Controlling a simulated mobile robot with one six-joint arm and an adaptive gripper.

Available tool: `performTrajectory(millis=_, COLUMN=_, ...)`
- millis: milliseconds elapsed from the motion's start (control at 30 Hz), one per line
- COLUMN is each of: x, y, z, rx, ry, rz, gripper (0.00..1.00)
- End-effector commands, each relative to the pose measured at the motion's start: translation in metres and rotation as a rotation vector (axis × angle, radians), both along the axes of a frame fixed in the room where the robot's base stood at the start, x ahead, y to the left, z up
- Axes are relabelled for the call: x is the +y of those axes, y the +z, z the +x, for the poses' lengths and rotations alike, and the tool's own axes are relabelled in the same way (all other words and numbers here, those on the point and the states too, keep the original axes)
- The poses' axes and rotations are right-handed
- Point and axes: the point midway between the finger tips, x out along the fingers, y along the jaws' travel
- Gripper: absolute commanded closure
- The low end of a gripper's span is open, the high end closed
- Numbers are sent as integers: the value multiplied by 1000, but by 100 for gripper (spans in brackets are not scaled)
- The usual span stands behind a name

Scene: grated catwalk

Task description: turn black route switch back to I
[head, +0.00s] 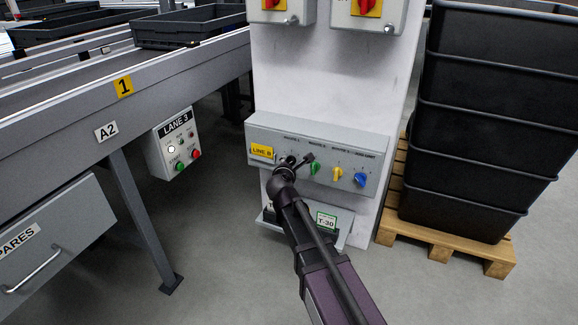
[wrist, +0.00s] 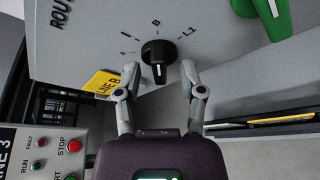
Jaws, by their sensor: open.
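The black route switch (wrist: 158,55) is a round knob with a raised grip on a grey panel, seen in the wrist view. A white line on its grip points toward the bottom of that view, and small position marks sit around its upper side. My gripper (wrist: 160,73) is open, with one fingertip on each side of the knob's lower part. I see no clear contact with the knob. In the head view my gripper (head: 296,163) is at the left part of the switch panel (head: 350,150) and largely hides the black switch.
A green knob (wrist: 262,18) is close beside the black one; yellow (head: 338,174) and blue (head: 360,180) knobs are further right. A yellow label (head: 262,152) is at the panel's left. The Lane 3 box (head: 177,143) hangs left; black crates (head: 480,125) stand right.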

Motion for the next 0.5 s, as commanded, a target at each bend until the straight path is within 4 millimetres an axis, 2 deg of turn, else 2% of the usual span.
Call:
performTrajectory(millis=167, x=0, y=0, z=0, rx=0, ry=0, rz=0, gripper=49)
performTrajectory(millis=333, x=0, y=0, z=0, rx=0, ry=0, rz=0, gripper=99)
performTrajectory(millis=500, x=0, y=0, z=0, rx=0, ry=0, rz=0, gripper=100)
